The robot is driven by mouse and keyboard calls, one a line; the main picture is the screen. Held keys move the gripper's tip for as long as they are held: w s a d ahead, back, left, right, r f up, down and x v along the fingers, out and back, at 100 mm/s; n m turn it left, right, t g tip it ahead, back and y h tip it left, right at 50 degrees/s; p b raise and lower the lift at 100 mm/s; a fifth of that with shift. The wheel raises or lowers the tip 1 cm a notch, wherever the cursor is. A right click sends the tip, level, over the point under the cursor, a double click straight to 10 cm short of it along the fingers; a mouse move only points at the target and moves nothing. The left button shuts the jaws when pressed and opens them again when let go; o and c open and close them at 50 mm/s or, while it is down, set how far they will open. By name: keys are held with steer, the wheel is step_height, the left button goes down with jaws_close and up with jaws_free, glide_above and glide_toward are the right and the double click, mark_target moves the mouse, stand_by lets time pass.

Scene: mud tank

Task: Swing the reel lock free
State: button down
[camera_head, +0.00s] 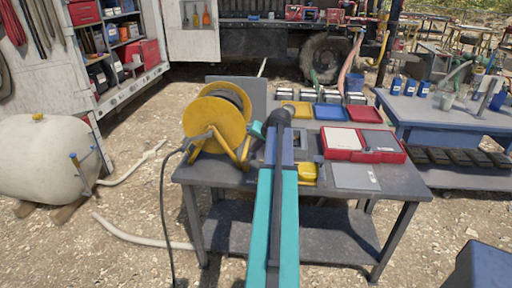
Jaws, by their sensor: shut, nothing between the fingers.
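A yellow reel (207,116) with a dark wound core stands on a yellow frame at the left end of the grey work table (225,176). A grey fitting (198,138) shows on its near face, and a black cable hangs from there to the ground. I cannot make out which part is the reel lock. My teal arm reaches up from the bottom middle over the table. My gripper (254,130), small and partly hidden at the arm's end, is just right of the reel. It is shut and empty; whether it touches the reel cannot be told.
A red case (364,156), a blue tray (334,113) and a yellow tray (297,109) lie right of my arm. A blue-topped bench (420,117) stands at right, a white tank (42,155) at left. Pale hoses lie on the gravel left of the table.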

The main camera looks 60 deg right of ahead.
steer(key=s+a+r, duration=0.3)
steer(key=s+r, duration=0.1)
steer(key=r, duration=0.7)
steer(key=shift+a+r, duration=0.15)
steer(key=shift+r, duration=0.1)
stand_by(0.6)
steer(key=shift+s, duration=0.1)
